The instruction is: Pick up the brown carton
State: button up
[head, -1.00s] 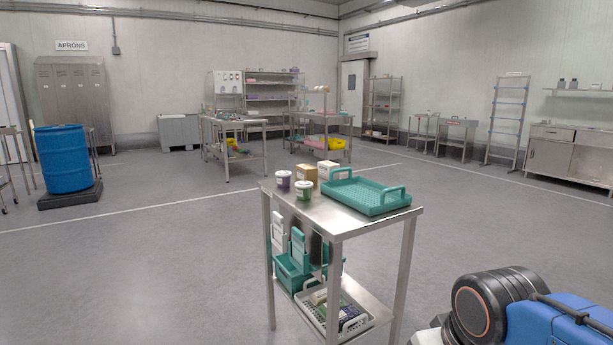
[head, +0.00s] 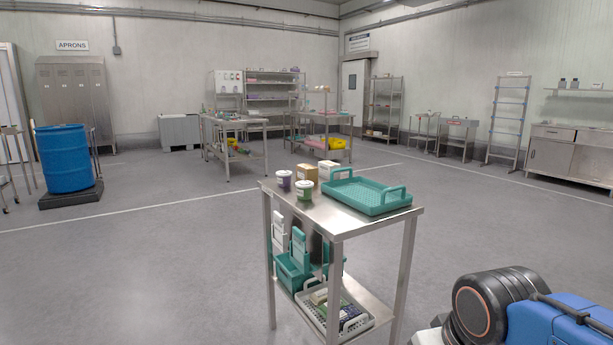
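The brown carton (head: 305,175) stands on the top of a steel table (head: 329,221) in the middle of the head view. A purple tub and a green tub stand in front of it and hide part of its lower front. A cream carton (head: 328,170) stands just to its right. My gripper is out of the picture. Only part of my arm shows at the lower right, apart from the table.
The purple tub (head: 283,181), the green tub (head: 304,190) and a teal tray (head: 368,193) with raised handles share the tabletop. The lower shelf holds a teal bin and a grey basket (head: 352,325). A blue drum (head: 64,158) stands far left. Floor around the table is clear.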

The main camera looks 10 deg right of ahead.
aim_at(304, 171)
jog(key=i+j+z, duration=0.1)
jog(key=i+j, duration=0.25)
jog(key=j, duration=0.3)
jog(key=i+j+z, duration=0.15)
jog(key=i+j, duration=0.05)
jog(key=j, duration=0.1)
